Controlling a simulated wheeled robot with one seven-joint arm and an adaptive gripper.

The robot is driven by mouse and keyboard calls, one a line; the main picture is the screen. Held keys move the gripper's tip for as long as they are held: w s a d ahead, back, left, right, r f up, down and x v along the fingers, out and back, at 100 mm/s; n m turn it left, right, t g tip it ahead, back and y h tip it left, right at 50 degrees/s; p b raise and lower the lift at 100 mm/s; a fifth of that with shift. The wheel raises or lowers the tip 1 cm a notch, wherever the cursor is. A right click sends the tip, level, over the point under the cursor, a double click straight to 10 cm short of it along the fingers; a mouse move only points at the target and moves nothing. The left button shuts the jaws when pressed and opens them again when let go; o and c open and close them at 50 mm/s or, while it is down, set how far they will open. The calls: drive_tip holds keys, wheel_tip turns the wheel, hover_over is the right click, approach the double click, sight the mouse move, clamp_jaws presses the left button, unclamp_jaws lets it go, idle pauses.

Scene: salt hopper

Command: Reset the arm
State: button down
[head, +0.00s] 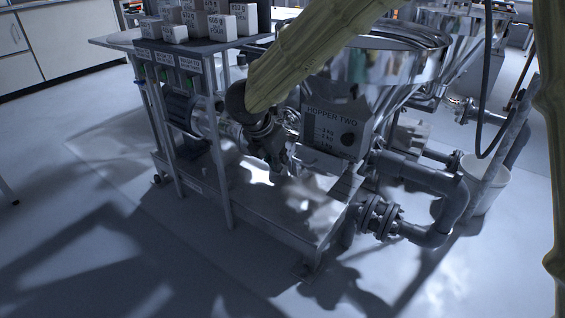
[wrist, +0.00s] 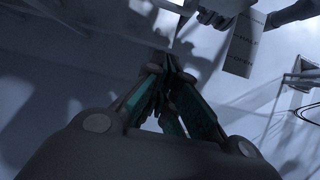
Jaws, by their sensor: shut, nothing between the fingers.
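My arm comes down from the top of the head view. My gripper (head: 279,174) hangs in front of the hopper machine, left of the dark panel marked HOPPER TWO (head: 334,128). In the wrist view my gripper (wrist: 168,65) has its fingers drawn together at the tips, with nothing between them. The shiny steel hopper (head: 385,60) stands behind and right of my arm, which partly hides it. Whether the gripper touches the machine cannot be told from the head view.
A shelf (head: 110,41) at upper left carries several labelled boxes (head: 197,24). Thick grey pipework (head: 425,180) and a white bucket (head: 486,187) are at the right. A metal base plate (head: 285,215) lies below the gripper. The floor (head: 90,215) at left is mostly clear.

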drive_tip(key=s+d+f+n, duration=0.3)
drive_tip(key=d+f+n, duration=0.3)
drive_tip(key=f+n, duration=0.3)
drive_tip(key=s+d+f+n, duration=0.4)
drive_tip(key=d+f+n, duration=0.15)
drive_tip(key=f, duration=0.55)
drive_tip(key=s+d+f+n, duration=0.3)
drive_tip(key=d+f+n, duration=0.2)
drive_tip(key=f+n, duration=0.4)
drive_tip(key=s+d+f+n+g+y, duration=0.1)
drive_tip(key=s+d+f+n, duration=0.1)
drive_tip(key=s+f+n, duration=0.6)
drive_tip(key=s+d+f+n+g+y, duration=0.15)
drive_tip(key=s+n, duration=0.35)
drive_tip(key=s, duration=0.8)
drive_tip(key=s+d+f+n+g+y, duration=0.1)
drive_tip(key=s+d+f+n+g, duration=0.15)
drive_tip(key=s+f+n, duration=0.55)
wheel_tip(320, 180, up, 37)
drive_tip(key=s+m+p, duration=0.1)
drive_tip(key=p, duration=3.4)
drive_tip(key=shift+s+d+r+m+t, duration=0.2)
drive_tip(key=shift+s+m+t, duration=0.05)
drive_tip(key=shift+m+t, duration=0.15)
